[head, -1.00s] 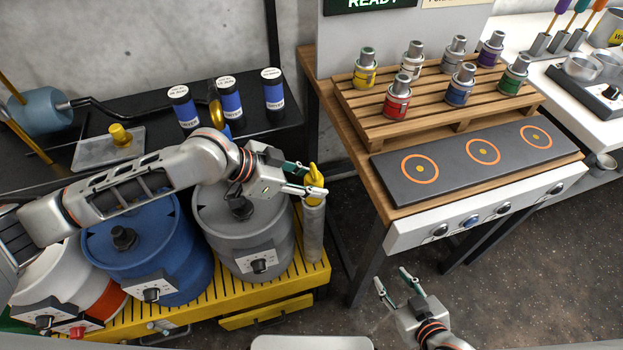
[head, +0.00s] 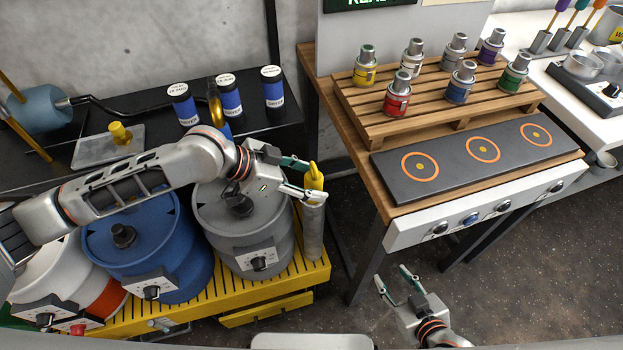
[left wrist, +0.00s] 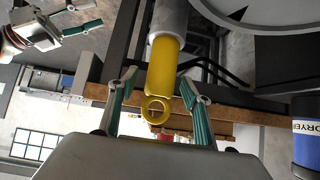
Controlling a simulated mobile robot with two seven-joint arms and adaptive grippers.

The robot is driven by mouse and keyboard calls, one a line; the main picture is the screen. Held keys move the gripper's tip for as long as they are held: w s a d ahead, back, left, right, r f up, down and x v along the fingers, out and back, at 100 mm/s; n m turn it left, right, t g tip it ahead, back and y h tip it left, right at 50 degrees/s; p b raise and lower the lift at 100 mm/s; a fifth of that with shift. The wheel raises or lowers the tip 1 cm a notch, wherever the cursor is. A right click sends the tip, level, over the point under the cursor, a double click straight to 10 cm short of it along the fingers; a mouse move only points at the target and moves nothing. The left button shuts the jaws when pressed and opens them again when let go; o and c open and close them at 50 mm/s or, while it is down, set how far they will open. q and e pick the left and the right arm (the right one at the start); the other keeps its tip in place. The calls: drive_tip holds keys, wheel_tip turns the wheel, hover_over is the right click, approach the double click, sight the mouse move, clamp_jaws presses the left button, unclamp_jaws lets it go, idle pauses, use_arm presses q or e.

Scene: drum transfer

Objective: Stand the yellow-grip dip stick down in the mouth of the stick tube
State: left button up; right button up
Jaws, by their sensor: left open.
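The dip stick's yellow grip (head: 314,178) stands upright at the top of the grey stick tube (head: 313,232), at the right end of the yellow platform. The rest of the stick is hidden, apparently inside the tube. In the left wrist view, the yellow grip (left wrist: 163,70) with its ring end comes straight out of the tube's mouth (left wrist: 168,18). My left gripper (head: 309,180) is open, one finger on each side of the grip, with gaps showing in the left wrist view (left wrist: 160,88). My right gripper (head: 391,277) is open and empty above the floor.
A grey drum (head: 240,225) and a blue drum (head: 150,245) stand left of the tube on the yellow platform (head: 285,290). A wooden bench (head: 335,120) with a pallet of small cans is to the right. Open floor lies between platform and bench.

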use_arm(q)
drive_tip(key=v, duration=1.1)
drive_tip(key=shift+r, duration=0.2)
drive_tip(key=shift+s+a, duration=0.1)
drive_tip(key=shift+a, duration=0.05)
